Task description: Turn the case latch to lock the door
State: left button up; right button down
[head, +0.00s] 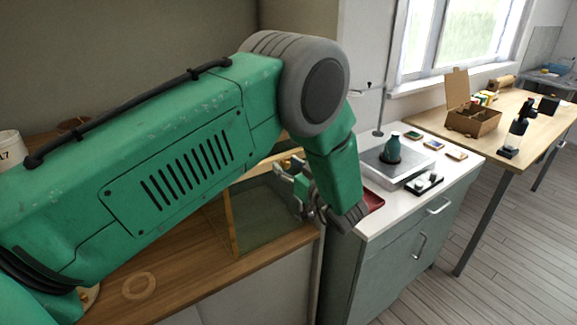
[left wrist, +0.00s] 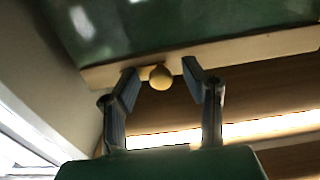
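The case (head: 232,225) has a wooden frame and a dark greenish glass pane, and stands on the wooden counter, partly hidden by my left arm. In the left wrist view, a round, brass-coloured knob (left wrist: 161,77), which looks like the latch, sits at the pale wooden edge of the glass door (left wrist: 190,22). My left gripper (left wrist: 158,70) is open, with one finger on each side of the knob and small gaps showing. In the head view, my left gripper (head: 303,190) is at the case's right side, partly behind my wrist. My right gripper is out of view.
A wooden table (head: 545,125) with an open box (head: 472,118) is beyond.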

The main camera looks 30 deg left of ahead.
pick_arm(q)
jog(key=shift+d, duration=0.1)
grip_shut()
jog(key=shift+m, duration=0.3)
jog(key=m+p, duration=0.1)
jog(key=m, duration=0.2)
jog(key=shift+r, duration=0.1)
jog(key=m+p, duration=0.1)
jog(key=m, duration=0.4)
jog(key=shift+m, duration=0.4)
jog(key=m+p, duration=0.1)
jog(key=m, duration=0.3)
jog(key=shift+m, duration=0.3)
jog(key=shift+w+m, duration=0.1)
jog(key=shift+m, duration=1.9)
jog(key=shift+f, duration=0.2)
